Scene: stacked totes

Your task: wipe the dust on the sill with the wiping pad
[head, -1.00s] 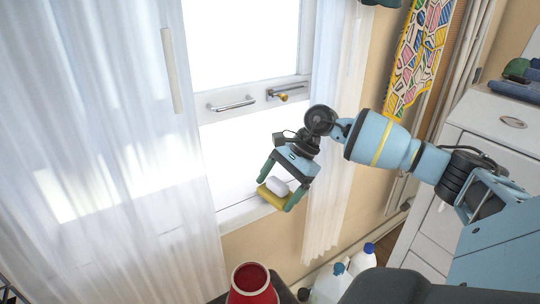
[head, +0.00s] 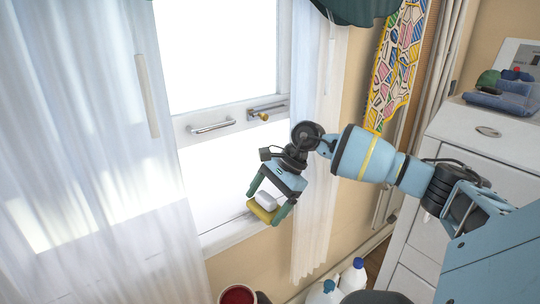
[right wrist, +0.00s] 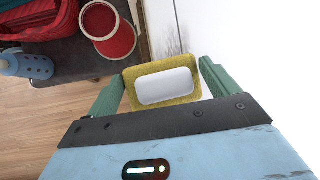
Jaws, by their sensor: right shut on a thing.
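The wiping pad, a yellow sponge with a white grip block, shows in the head view (head: 263,211) and in the right wrist view (right wrist: 187,97). My right gripper (head: 267,205) is shut on it, its green fingers on either side of the pad. The white window sill (head: 228,233) lies at and beside the pad; I cannot tell whether the pad touches it. Dark grey dust (right wrist: 172,42) shows on the white surface just beyond the pad in the right wrist view. My left gripper is not in view.
Sheer white curtains (head: 90,150) hang left and right of the window. A red container (head: 238,295) stands below the sill, with white bottles (head: 352,276) to its right. A white drawer cabinet (head: 470,150) is at the right.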

